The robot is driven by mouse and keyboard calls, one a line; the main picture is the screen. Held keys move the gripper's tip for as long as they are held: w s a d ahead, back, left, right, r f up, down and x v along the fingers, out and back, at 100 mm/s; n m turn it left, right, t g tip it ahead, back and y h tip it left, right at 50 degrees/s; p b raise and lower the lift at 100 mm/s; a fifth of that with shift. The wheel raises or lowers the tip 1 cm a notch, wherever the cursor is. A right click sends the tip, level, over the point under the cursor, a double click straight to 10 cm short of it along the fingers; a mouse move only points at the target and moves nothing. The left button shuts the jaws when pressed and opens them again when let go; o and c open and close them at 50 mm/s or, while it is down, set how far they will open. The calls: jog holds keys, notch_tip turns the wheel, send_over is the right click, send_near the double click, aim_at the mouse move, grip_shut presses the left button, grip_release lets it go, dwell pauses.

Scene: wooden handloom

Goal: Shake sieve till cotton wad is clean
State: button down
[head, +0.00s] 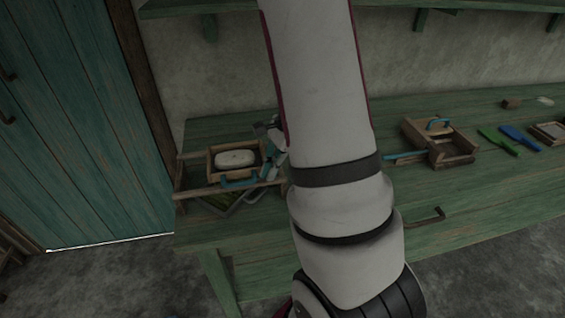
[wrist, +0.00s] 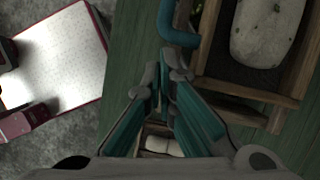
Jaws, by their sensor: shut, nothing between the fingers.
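The sieve (head: 212,165) is a wooden-framed box with a blue handle (head: 238,183) on its near side. It sits on wooden rails at the left end of the green bench. The whitish cotton wad (head: 235,158) lies in it. In the wrist view the sieve's frame (wrist: 208,38) and dark mesh are at the upper right. The wad (wrist: 262,32) there shows a few small dark specks. My gripper (wrist: 163,76) is shut and empty, beside the sieve and just below its blue handle (wrist: 172,28) in the picture. In the head view my arm hides part of the gripper.
A wooden rail (head: 222,190) runs along the sieve's near side, above a grey-rimmed tray (head: 225,208). To the right on the bench (head: 400,185) stand a wooden box (head: 450,150) with a blue handle, and green (head: 497,141) and blue (head: 520,137) tools. A shelf hangs above.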

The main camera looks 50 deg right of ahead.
aim_at(247, 174)
jog(key=shift+w+a, duration=0.1)
jog(key=shift+a, duration=0.2)
jog(key=w+a, duration=0.1)
jog(key=a, duration=0.1)
jog(key=w+a, duration=0.2)
jog(key=shift+w+a+p, duration=0.1)
jog(key=shift+a+p, duration=0.2)
jog(key=shift+a, duration=0.05)
jog(key=shift+d, duration=0.1)
jog(key=d, duration=0.1)
jog(key=s+d+r, duration=0.1)
jog(key=d, duration=0.2)
jog(key=shift+s+d+r, duration=0.15)
jog(key=shift+s, duration=0.15)
jog(key=p+v, duration=0.1)
jog(key=v, duration=0.7)
jog(key=shift+r, duration=0.35)
